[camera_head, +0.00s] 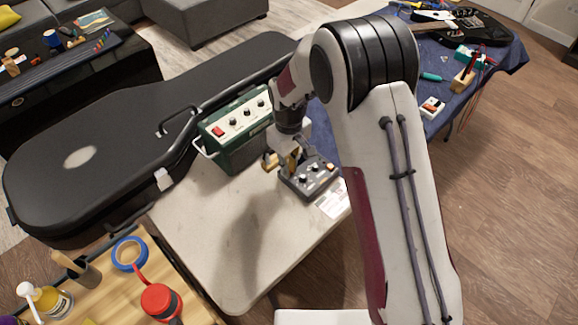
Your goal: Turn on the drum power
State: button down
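A small dark grey box with knobs and an orange button (312,178) lies on the light table (235,250). A green box with a cream top panel (236,128) stands to its left. That panel has several dark knobs and a red switch (218,131). I cannot tell from markings which box is the drum unit. My gripper (283,163) points down at the upper left edge of the grey box, close to the green box's right side. Tan pieces show around its fingertips. The finger gap and any contact are unclear, partly hidden by my arm.
A large black guitar case (120,135) lies left of the boxes. A white paper (334,199) lies by the grey box. Blue tape (129,253) and a red-capped container (161,301) sit on a wooden bench at lower left. The table's front part is clear.

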jog(key=shift+w+a+g+h, duration=0.1)
jog(key=shift+a+g+h, duration=0.05)
jog(key=shift+g+h, duration=0.25)
dwell(0.3)
jog(key=c, duration=2.1)
grip_release()
jog(key=shift+t+y, duration=0.3)
jog(key=shift+r, duration=0.15)
notch_tip(320, 180, up, 8)
jog(key=shift+s+d+r+m+t, duration=0.25)
jog(key=shift+s+d+r+m, duration=0.8)
jog(key=shift+s+d+r, duration=1.6)
jog(key=shift+s+d+r+m+t, duration=0.2)
jog(key=shift+s+d+r+m, duration=1.3)
jog(key=shift+s, duration=2.1)
jog(key=shift+s+d+r+m+t, duration=0.25)
jog(key=shift+s+d+r+m, duration=0.4)
jog(key=shift+s+d+r, duration=1.7)
